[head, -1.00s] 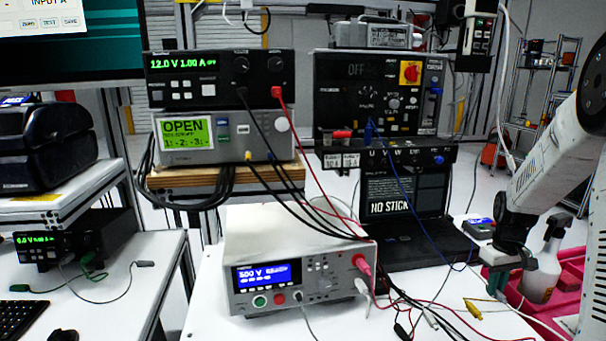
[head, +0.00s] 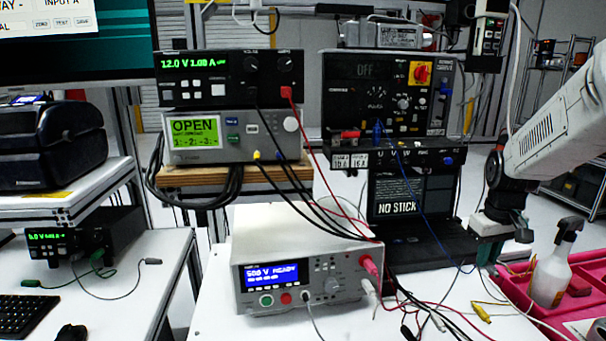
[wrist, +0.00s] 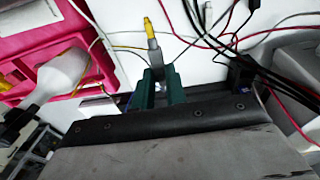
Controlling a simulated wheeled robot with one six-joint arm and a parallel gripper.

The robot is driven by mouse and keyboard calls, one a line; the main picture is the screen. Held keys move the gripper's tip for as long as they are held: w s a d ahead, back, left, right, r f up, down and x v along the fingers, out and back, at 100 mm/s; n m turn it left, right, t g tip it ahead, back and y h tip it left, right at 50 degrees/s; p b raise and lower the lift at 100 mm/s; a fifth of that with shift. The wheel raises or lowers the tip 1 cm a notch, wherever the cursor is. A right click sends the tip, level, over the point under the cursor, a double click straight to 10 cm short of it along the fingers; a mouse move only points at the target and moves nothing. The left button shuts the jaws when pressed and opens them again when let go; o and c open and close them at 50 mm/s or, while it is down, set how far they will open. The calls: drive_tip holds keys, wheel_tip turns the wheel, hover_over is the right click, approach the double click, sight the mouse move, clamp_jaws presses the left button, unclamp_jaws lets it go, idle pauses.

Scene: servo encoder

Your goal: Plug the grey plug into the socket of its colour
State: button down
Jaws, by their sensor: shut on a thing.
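My gripper (head: 487,252) hangs above the right rear of the white bench, beside the laptop and the pink tray. In the wrist view its green fingers (wrist: 158,80) are closed on a narrow grey piece, the grey plug (wrist: 155,58). The grey plug is mostly hidden by the fingers and cannot be made out in the head view. A yellow plug (head: 481,312) lies on the bench with its lead. It overlaps the grey plug in the wrist view (wrist: 148,27). No free grey socket can be clearly told on the instrument fronts.
A white tester (head: 310,285) with red and white leads stands mid-bench. Behind it are stacked supplies (head: 230,75), a dark drive panel (head: 385,95) with sockets, and a laptop (head: 425,245). A spray bottle (head: 550,268) stands in the pink tray (head: 520,295). Loose leads cross the bench front.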

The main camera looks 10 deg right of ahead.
drive_tip(key=s+a+r+n+t+y, duration=0.15)
drive_tip(key=s+a+r, duration=0.25)
drive_tip(key=a+r, duration=0.55)
drive_tip(key=s+a+r+n+t+y, duration=0.1)
drive_tip(key=s+a+r+t+y, duration=0.35)
drive_tip(key=a, duration=0.85)
drive_tip(key=w+a+r+n+y, duration=0.2)
drive_tip(key=w+r+n+y, duration=0.2)
drive_tip(key=w+r, duration=0.8)
drive_tip(key=w+d+r+n+t+y, duration=0.1)
drive_tip(key=w+d+r+t+y, duration=0.2)
drive_tip(key=w, duration=0.5)
drive_tip(key=w+d+r+n+t, duration=0.1)
drive_tip(key=w+d+n+t, duration=0.1)
drive_tip(key=w+d, duration=0.4)
drive_tip(key=shift+w+a+f, duration=0.1)
drive_tip(key=shift+w+f, duration=0.1)
drive_tip(key=shift+f, duration=0.5)
drive_tip(key=shift+w+a+f, duration=0.15)
drive_tip(key=shift+w+f, duration=0.1)
drive_tip(key=shift+f, duration=0.45)
drive_tip(key=shift+w+a+f, duration=0.1)
drive_tip(key=shift+w+f, duration=0.1)
drive_tip(key=shift+f, duration=0.5)
drive_tip(key=shift+f, duration=0.25)
drive_tip(key=shift+f, duration=0.7)
